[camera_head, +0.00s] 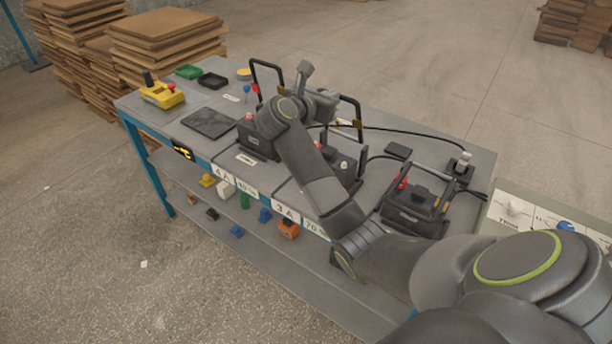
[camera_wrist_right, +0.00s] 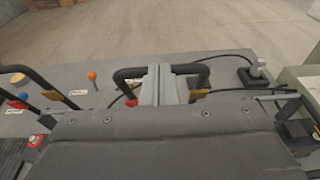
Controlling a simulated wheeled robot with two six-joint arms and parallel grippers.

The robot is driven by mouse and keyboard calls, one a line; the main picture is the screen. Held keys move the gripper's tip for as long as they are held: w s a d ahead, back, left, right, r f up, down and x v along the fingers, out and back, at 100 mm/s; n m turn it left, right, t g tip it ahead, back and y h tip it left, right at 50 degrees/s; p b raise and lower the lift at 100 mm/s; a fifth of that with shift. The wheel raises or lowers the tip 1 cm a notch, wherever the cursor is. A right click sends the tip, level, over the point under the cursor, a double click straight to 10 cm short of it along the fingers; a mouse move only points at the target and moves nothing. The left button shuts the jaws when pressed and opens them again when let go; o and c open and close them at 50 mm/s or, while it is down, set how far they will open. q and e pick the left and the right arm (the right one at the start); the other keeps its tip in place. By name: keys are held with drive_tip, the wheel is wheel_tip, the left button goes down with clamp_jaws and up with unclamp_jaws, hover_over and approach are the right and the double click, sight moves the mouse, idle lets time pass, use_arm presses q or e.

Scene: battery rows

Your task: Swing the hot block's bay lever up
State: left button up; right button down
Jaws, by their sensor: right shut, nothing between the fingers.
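Three dark battery blocks stand in a row on the grey bench: a left block (camera_head: 258,142), a middle block (camera_head: 350,170) partly behind my arm, and a right block (camera_head: 408,216). I cannot tell which is hot. The left lever (camera_head: 266,66) and middle lever (camera_head: 358,108) are black hoops standing up. The right lever (camera_head: 447,186) leans above its block. My right gripper (camera_head: 305,70) is shut and empty, between the two standing levers. My left gripper is out of view.
A yellow controller (camera_head: 162,95), a green tray (camera_head: 189,71) and a black tray (camera_head: 212,80) lie at the bench's left end. A black cable (camera_head: 405,133) runs to a plug (camera_head: 462,163). Stacked boards (camera_head: 165,38) stand behind the left end.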

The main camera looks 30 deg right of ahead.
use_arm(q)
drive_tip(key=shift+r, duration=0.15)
use_arm(e)
drive_tip(key=shift+w+d+r, duration=0.2)
drive_tip(key=shift+d+r, duration=0.05)
drive_tip(key=shift+d, duration=0.25)
drive_tip(key=shift+w+d+r, duration=0.25)
drive_tip(key=shift+d+r, duration=0.05)
drive_tip(key=shift+d, duration=0.25)
drive_tip(key=shift+w+d+r, duration=0.2)
drive_tip(key=shift+d+r, duration=0.05)
drive_tip(key=shift+d, duration=0.25)
